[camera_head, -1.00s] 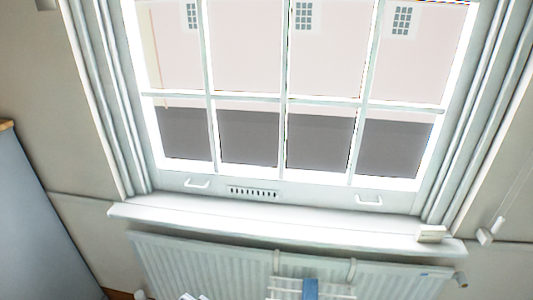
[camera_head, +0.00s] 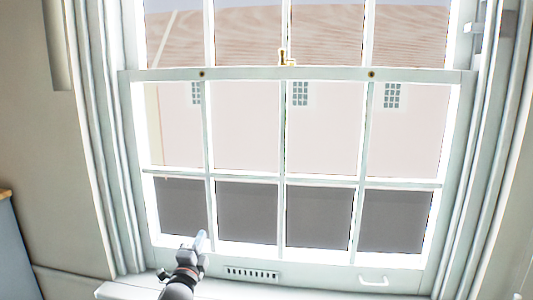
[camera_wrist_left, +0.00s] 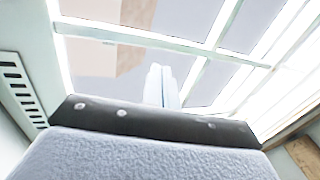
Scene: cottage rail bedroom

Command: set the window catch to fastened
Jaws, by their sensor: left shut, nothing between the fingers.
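My left gripper (camera_head: 201,238) is low in front of the bottom left of the lower sash, well below and left of the catch. Its fingers are shut and empty, pointing up. In the left wrist view the closed fingers (camera_wrist_left: 160,86) show against the panes, and the catch is not seen there. My right gripper is out of view.
Two brass studs (camera_head: 202,74) sit on the meeting rail either side of the catch. A white sash handle (camera_head: 374,281) and a slotted vent (camera_head: 252,273) are on the bottom rail, above the sill (camera_head: 118,290). The space before the upper panes is clear.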

